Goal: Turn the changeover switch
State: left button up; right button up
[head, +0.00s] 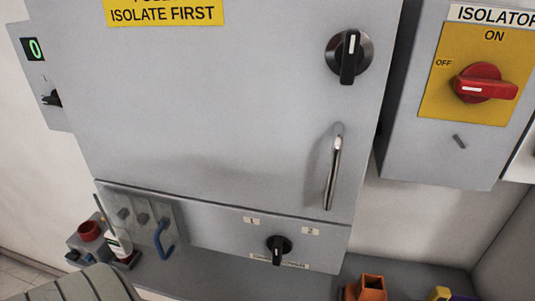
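The changeover switch (279,248) is a black rotary knob low on the front of the grey cabinet. Its handle stands roughly upright. A small label "1" (251,221) sits to its upper left and a label "2" (310,231) to its upper right. A label strip (292,264) below the knob is partly covered by it and too small to read in full. Neither of my grippers shows in the head view.
Above are the cabinet's large black knob (350,56) and metal door handle (334,172). A red isolator switch (485,83) on a yellow plate is at the right. An orange block (371,288) lies below right.

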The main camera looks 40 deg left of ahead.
aim_at(279, 246)
jog(key=u, duration=1.15)
